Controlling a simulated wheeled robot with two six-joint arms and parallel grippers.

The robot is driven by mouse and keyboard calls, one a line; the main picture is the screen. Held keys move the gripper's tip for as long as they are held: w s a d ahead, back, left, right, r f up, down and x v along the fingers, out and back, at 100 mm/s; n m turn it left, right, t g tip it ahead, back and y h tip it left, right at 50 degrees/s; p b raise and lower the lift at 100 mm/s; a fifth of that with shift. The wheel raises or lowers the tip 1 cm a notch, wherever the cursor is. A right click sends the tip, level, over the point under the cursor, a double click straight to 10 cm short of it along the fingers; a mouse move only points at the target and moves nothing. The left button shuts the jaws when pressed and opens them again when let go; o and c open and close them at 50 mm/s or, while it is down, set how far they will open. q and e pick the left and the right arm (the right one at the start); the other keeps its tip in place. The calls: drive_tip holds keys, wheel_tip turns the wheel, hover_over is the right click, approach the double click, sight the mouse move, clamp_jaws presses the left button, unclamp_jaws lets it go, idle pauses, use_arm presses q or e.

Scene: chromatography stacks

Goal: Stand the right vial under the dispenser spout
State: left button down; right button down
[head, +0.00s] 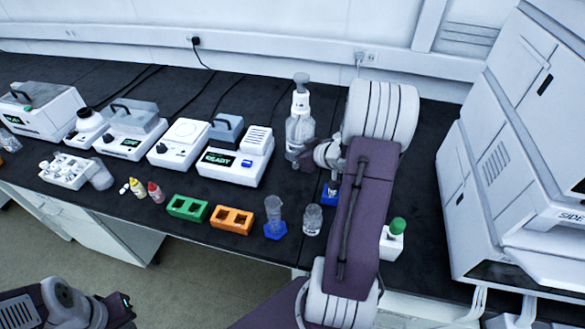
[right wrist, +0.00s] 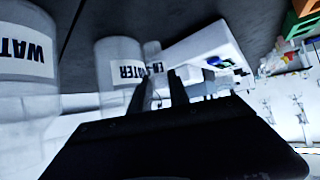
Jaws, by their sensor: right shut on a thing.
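The dispenser bottle (head: 298,130) is clear with a white pump top (head: 301,95) and stands at the back of the bench. My right gripper (head: 306,158) is beside its lower part, mostly hidden behind my wrist. In the right wrist view my right gripper (right wrist: 158,82) has its two dark fingers close together. A small pale piece shows between them, which I take for the vial, though its outline is unclear. Behind the fingers is a bottle labelled WATER (right wrist: 119,48). My left arm shows at the lower left of the head view, its fingers out of sight.
A green rack (head: 187,207), an orange rack (head: 232,219), a cylinder on a blue base (head: 275,229) and a glass beaker (head: 312,220) line the front edge. A READY-display device (head: 233,160) stands left of the bottle. A large white instrument (head: 510,150) stands at right.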

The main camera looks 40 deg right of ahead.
drive_tip(key=f, duration=0.1)
drive_tip(key=w+f+b, duration=0.1)
drive_tip(key=f, duration=0.1)
drive_tip(key=f+b, duration=0.1)
drive_tip(key=shift+w+a+f, duration=0.1)
drive_tip(key=shift+w+f, duration=0.2)
drive_tip(key=shift+f, duration=0.3)
drive_tip(key=shift+r, duration=0.1)
drive_tip(key=c, duration=1.2)
unclamp_jaws()
drive_tip(key=shift+c, duration=0.2)
